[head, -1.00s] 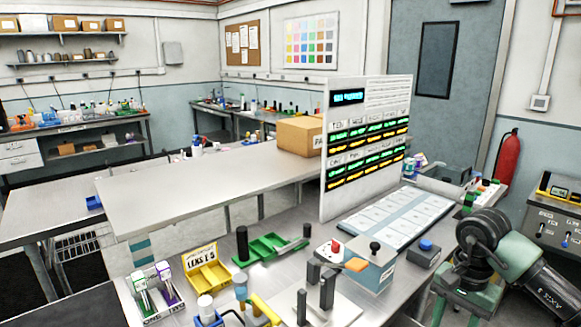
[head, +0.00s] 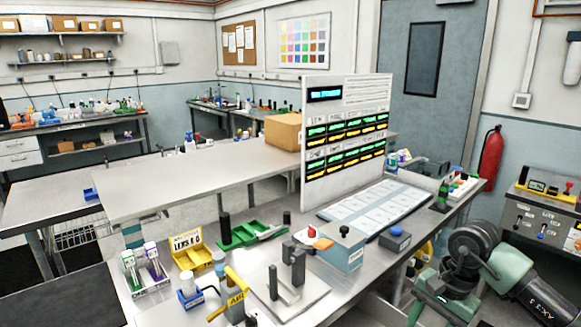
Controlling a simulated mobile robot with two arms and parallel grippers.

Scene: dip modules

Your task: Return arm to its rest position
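My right arm (head: 512,271), green and dark grey, shows at the lower right, beyond the bench's right edge. Its bent dark joint (head: 472,245) is uppermost, and a green link (head: 432,297) runs down to the bottom edge of the picture. The fingers of my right gripper do not show. My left arm and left gripper are not in view. No held object is visible.
The metal bench (head: 222,187) carries an upright display board (head: 345,130), a white grid mat (head: 375,208), a green tray (head: 250,232), a yellow bin (head: 190,255) and a grey fixture (head: 290,290). A side console (head: 540,225) stands at right.

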